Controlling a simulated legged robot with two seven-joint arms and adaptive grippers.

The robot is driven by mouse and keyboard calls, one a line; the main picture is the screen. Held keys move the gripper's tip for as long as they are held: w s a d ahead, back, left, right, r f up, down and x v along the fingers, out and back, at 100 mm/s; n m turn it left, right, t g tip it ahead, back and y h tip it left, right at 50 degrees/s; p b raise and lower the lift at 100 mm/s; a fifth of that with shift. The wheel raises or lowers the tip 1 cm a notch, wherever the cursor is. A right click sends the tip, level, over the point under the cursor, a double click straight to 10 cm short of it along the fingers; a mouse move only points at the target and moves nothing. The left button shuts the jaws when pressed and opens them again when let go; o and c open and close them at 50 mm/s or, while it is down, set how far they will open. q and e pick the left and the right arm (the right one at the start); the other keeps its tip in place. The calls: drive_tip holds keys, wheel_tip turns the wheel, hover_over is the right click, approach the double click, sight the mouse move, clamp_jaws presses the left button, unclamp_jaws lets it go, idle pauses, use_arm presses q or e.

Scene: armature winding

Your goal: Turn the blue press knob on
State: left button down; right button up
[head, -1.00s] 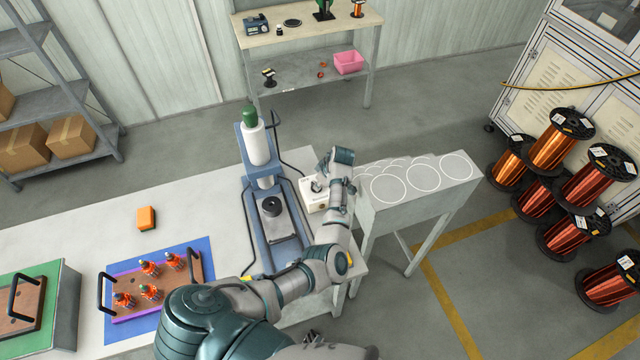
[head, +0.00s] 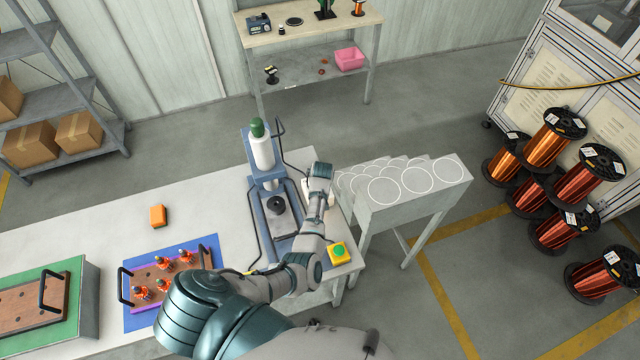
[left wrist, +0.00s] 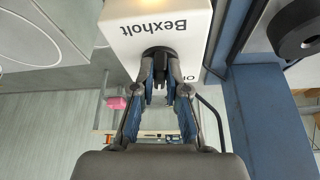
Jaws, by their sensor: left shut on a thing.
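The blue press (head: 264,180) stands on the white bench, with a white cylinder and a green cap on top. Beside it is a white control box, mostly hidden behind my left arm in the head view; the left wrist view shows this box (left wrist: 190,12) close up, marked "Bexholt". A dark knob (left wrist: 159,50) sits on its face. My left gripper (left wrist: 160,70) is shut on the knob, fingers on either side of it. In the head view my left gripper (head: 320,172) is at the box, right of the press. My right gripper is not in view.
A yellow box with a green button (head: 338,252) sits near the bench's right end. A grey stand with white circles (head: 410,190) is just right of the bench. A blue mat (head: 140,320) with an armature tray and an orange block (head: 158,216) lie to the left.

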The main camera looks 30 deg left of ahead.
use_arm(q)
drive_tip(key=m, duration=0.1)
drive_tip(key=m+h, duration=0.1)
drive_tip(key=m, duration=0.1)
drive_tip(key=m+t, duration=0.1)
drive_tip(key=shift+w+a+r, duration=0.1)
drive_tip(key=shift+a+r, duration=0.15)
drive_tip(key=shift+a, duration=0.15)
drive_tip(key=shift+m+h, duration=0.3)
drive_tip(key=shift+d, duration=0.1)
drive_tip(key=c, duration=1.3)
unclamp_jaws()
drive_tip(key=shift+w, duration=0.1)
drive_tip(key=shift+o, duration=0.6)
drive_tip(key=shift+f, duration=0.3)
drive_tip(key=shift+r, duration=0.35)
drive_tip(key=v, duration=1.1)
